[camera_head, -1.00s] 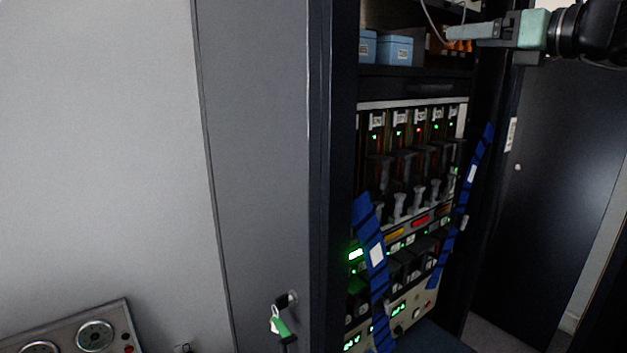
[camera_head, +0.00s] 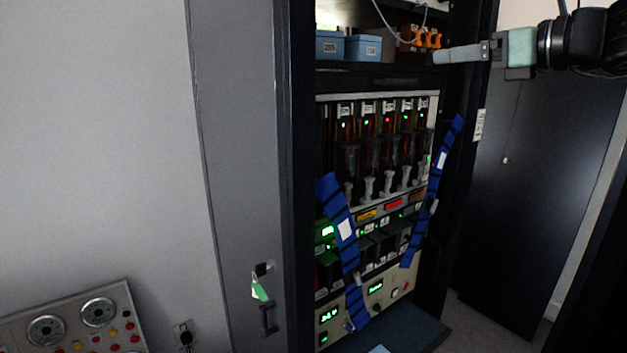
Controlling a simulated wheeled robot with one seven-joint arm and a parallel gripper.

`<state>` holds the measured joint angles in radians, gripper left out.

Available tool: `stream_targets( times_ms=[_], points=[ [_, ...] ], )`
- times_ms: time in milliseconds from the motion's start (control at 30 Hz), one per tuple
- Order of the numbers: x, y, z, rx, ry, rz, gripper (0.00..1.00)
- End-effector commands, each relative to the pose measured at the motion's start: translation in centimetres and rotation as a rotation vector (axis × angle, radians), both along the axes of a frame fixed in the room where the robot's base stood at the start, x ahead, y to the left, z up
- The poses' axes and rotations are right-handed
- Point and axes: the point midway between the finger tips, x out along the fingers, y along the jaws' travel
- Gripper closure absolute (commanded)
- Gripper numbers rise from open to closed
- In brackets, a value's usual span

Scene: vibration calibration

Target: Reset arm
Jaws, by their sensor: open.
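My gripper (camera_head: 437,56) is at the upper right, on my arm that enters from the right edge. It points left, in front of the upper part of the equipment rack, just right of the orange parts. The near finger is seen from the side; the jaws are open and I see nothing held between them. The rack (camera_head: 378,98) holds a row of modules with green and red lights and several grey handles.
Blue boxes (camera_head: 362,47) and orange connectors (camera_head: 432,40) with a cable sit on the upper shelf. Blue straps (camera_head: 338,205) hang across the rack front. A grey cabinet panel (camera_head: 240,150) is left, a dark door (camera_head: 530,200) right, a control panel (camera_head: 75,322) lower left.

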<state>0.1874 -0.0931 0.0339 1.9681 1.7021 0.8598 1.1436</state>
Motion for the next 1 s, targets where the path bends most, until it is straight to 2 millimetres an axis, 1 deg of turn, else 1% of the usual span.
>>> stream_targets(
  times_ms=[167, 200, 267, 367, 467, 500, 567, 600, 667, 700, 733, 767, 800, 867, 900, 1000],
  points=[
    [-1.1, 2.7, -3.3, -0.13, 0.003, 0.08, 0.13],
    [-1.6, 3.6, -4.3, -0.171, 0.003, 0.108, 0.13],
    [-2.2, 4.7, -5.8, -0.232, -0.001, 0.148, 0.13],
    [-3.8, 6.9, -9.0, -0.362, -0.013, 0.242, 0.13],
    [-6.3, 9.4, -13.0, -0.526, -0.044, 0.374, 0.13],
    [-7.6, 10.6, -14.9, -0.608, -0.065, 0.447, 0.13],
    [-10.1, 12.1, -18.2, -0.744, -0.11, 0.577, 0.13],
    [-11.9, 13.0, -20.4, -0.838, -0.149, 0.673, 0.13],
    [-14.8, 14.0, -23.7, -0.978, -0.221, 0.831, 0.13],
    [-16.8, 14.4, -25.8, -1.069, -0.279, 0.943, 0.13],
    [-18.3, 14.6, -27.4, -1.136, -0.33, 1.033, 0.13],
    [-19.9, 14.7, -29.0, -1.204, -0.386, 1.128, 0.13],
    [-22.0, 14.6, -31.0, -1.289, -0.471, 1.264, 0.13],
    [-24.9, 14.1, -33.8, -1.403, -0.614, 1.47, 0.13],
    [-26.5, 13.6, -35.3, -1.464, -0.711, 1.599, 0.13],
    [-29.4, 12.2, -38.1, -1.565, -0.944, 1.878, 0.13]
  ],
)
